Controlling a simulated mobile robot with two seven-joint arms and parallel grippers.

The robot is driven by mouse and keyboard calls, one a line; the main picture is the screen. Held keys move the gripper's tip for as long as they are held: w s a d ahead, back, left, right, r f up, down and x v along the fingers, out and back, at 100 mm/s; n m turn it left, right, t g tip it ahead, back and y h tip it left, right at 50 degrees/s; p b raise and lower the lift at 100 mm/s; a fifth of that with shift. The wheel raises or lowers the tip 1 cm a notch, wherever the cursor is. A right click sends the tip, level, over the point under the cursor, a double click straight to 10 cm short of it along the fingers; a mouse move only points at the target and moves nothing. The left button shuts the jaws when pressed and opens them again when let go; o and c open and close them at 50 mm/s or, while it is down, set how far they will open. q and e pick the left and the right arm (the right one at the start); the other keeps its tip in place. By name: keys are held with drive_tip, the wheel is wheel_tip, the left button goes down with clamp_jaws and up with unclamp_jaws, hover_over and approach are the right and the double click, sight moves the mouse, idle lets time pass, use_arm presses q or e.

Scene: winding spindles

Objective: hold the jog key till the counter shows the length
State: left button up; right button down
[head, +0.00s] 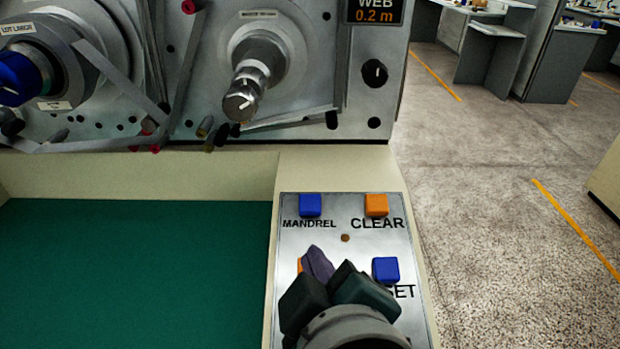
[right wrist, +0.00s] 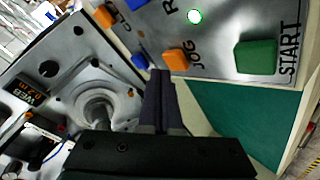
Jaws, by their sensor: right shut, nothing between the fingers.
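The counter (head: 375,12) at the top of the head view reads "WEB 0.2 m". It also shows, tilted and small, in the right wrist view (right wrist: 32,98). The orange jog key (right wrist: 178,60) lies beside its "JOG" label on the grey key panel. In the head view only an orange sliver (head: 300,265) shows beside my gripper. My right gripper (head: 318,262) is shut and empty, pointing at the panel. In the right wrist view its fingertips (right wrist: 160,75) appear right beside the jog key; I cannot tell whether they touch it. My left gripper is not in view.
Near my gripper are the blue mandrel key (head: 310,205), orange clear key (head: 376,205) and blue reset key (head: 386,268). A green start key (right wrist: 256,56) and a lit green lamp (right wrist: 194,16) show too. The green mat (head: 130,270) is clear. The winder (head: 300,60) stands behind.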

drive_tip(key=shift+r, duration=0.1)
drive_tip(key=r+p, duration=0.2)
drive_tip(key=s+r+p, duration=0.1)
drive_tip(key=r+p, duration=0.1)
drive_tip(key=shift+s+r+p, duration=0.2)
drive_tip(key=shift+r+p, duration=0.2)
idle(0.4)
drive_tip(key=s+d+f+m+g+h, duration=0.1)
drive_tip(key=s+d+m+g+h, duration=0.2)
drive_tip(key=d, duration=0.4)
drive_tip(key=s+d+f+m+g, duration=0.1)
drive_tip(key=s+d+m+g, duration=0.1)
drive_tip(key=s+d+m, duration=0.35)
drive_tip(key=s+d+r+m+g+y, duration=0.1)
drive_tip(key=s+d+r+g, duration=0.2)
drive_tip(key=s+d, duration=0.3)
wheel_tip(320, 180, up, 31)
drive_tip(key=s+p, duration=0.1)
drive_tip(key=p, duration=3)
drive_tip(key=shift+s+a, duration=0.3)
drive_tip(key=shift+a, duration=0.05)
